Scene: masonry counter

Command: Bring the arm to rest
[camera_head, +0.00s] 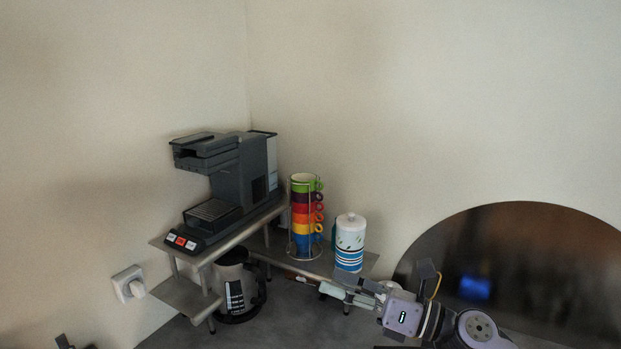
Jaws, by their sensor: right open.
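My right gripper (345,291) reaches in from the lower right, and its fingers point left, in front of the low metal shelf. It is open and I see nothing between its fingers. The rest of my right arm runs off the bottom edge. A small dark piece (65,342) shows at the bottom left edge. It looks like a tip of my left gripper, but too little of it shows to tell its state.
A metal shelf (205,255) carries a grey coffee machine (240,175), a rack of coloured mugs (305,215) and a white-blue canister (350,240). A dark jug (235,290) stands below. A socket (128,284) is on the left wall. A dark round panel (530,260) stands behind my right arm.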

